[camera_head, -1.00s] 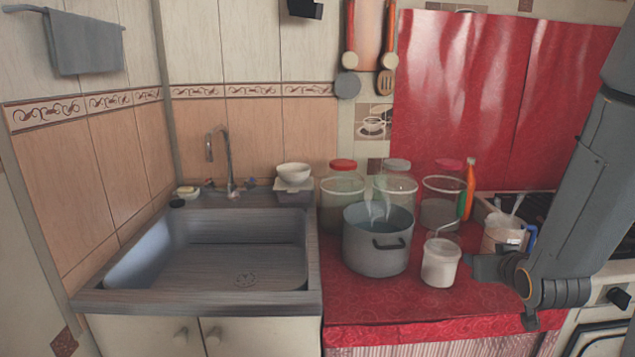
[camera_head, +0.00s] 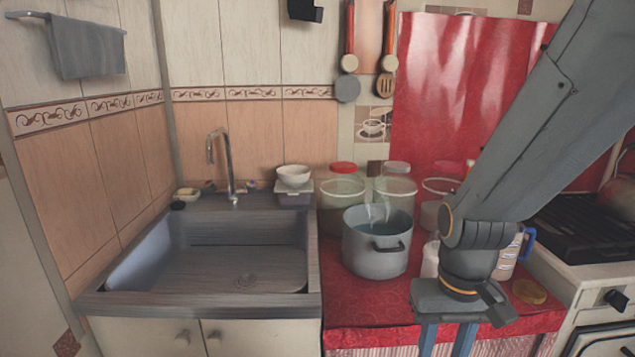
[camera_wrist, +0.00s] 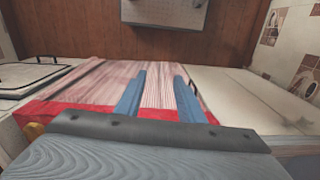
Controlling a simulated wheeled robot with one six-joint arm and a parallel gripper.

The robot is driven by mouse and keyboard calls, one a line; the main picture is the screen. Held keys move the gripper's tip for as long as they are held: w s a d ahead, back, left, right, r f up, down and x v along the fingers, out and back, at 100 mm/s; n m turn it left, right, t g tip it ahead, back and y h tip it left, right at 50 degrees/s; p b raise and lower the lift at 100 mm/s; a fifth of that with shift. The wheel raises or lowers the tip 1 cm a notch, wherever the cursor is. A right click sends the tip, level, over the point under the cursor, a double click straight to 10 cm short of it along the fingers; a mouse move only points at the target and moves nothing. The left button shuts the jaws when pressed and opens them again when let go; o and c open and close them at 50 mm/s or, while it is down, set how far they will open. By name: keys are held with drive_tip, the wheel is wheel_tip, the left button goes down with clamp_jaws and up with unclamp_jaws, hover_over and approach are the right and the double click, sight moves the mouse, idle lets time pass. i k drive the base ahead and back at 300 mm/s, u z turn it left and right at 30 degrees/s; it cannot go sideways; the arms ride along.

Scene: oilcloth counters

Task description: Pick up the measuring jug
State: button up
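The measuring jug (camera_head: 507,264) with its blue handle stands on the red counter at the right in the head view. My arm and wrist hide most of it; its right side and handle show. My gripper (camera_head: 447,340) points down in front of the counter, to the left of and nearer than the jug. In the wrist view my gripper (camera_wrist: 160,75) shows two blue fingers apart with nothing between them. Behind them is a striped cloth front. The jug does not show in the wrist view.
A grey pot (camera_head: 375,257) stands left of my gripper, with a white tub (camera_head: 430,260) partly hidden behind my wrist. Lidded jars (camera_head: 343,208) stand behind. A round yellowish lid (camera_head: 529,291) lies by the jug, and the stove (camera_head: 582,232) is at the right.

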sight(508, 257)
drive_tip(key=z, duration=1.75)
drive_tip(key=k, duration=0.25)
drive_tip(key=u, duration=1.1)
drive_tip(key=i, duration=0.5)
drive_tip(key=u, duration=0.05)
